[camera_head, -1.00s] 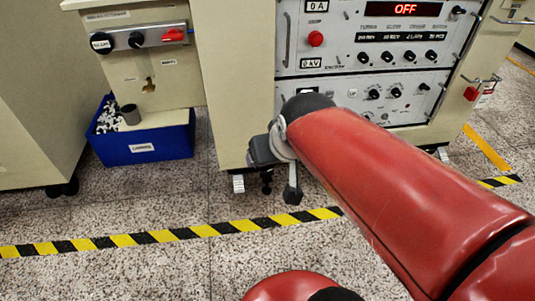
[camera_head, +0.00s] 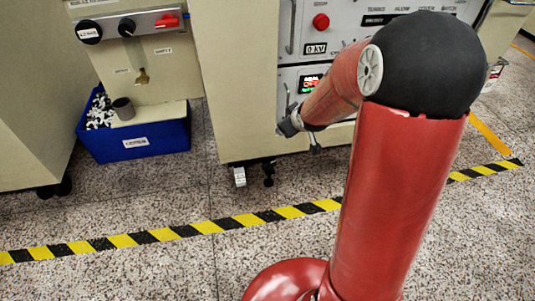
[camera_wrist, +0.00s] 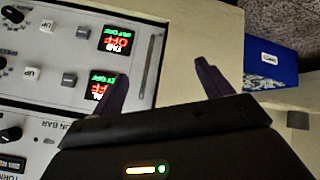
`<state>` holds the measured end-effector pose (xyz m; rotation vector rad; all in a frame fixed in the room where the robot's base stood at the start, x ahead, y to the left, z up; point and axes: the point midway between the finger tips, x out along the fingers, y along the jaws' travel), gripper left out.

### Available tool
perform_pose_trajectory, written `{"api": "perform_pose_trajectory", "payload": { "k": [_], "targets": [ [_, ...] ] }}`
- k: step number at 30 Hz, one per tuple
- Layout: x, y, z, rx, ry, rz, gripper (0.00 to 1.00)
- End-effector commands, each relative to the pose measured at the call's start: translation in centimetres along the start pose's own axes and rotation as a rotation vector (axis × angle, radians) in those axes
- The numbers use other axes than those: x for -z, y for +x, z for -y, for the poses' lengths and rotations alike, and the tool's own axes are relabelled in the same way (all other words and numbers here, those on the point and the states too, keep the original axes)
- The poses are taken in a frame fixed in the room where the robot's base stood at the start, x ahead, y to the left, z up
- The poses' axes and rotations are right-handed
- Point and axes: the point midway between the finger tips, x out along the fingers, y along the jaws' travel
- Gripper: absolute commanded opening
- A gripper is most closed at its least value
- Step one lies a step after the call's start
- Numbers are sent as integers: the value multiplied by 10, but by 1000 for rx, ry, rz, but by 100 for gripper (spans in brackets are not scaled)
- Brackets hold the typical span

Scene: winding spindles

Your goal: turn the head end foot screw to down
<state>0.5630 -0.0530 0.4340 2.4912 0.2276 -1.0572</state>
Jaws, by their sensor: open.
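Under the lower left corner of the cream cabinet, in the head view, hangs a dark foot screw (camera_head: 268,172). A pale striped piece (camera_head: 239,176) stands just left of it; I cannot tell which end of the machine this is or how the screw is set. My gripper (camera_head: 288,125) is in front of the cabinet's lower part, above and slightly right of the foot. In the wrist view my gripper (camera_wrist: 160,80) has its two dark fingers spread, with nothing between them. The foot screw does not show in the wrist view.
A control panel with lit displays (camera_wrist: 117,40) is close to my fingers. A blue bin (camera_head: 150,142) with small parts stands at left, below a knob panel (camera_head: 128,28). A yellow-black floor stripe (camera_head: 185,230) crosses open speckled floor. My red arm covers the right side.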

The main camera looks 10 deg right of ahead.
Motion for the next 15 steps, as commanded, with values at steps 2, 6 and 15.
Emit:
{"api": "perform_pose_trajectory", "payload": {
  "k": [2,6,15],
  "targets": [
    [-13,43,5,35,-20,-42,78],
    [-32,104,19,92,-41,-154,78],
    [-86,197,66,173,38,-446,78]
  ]
}}
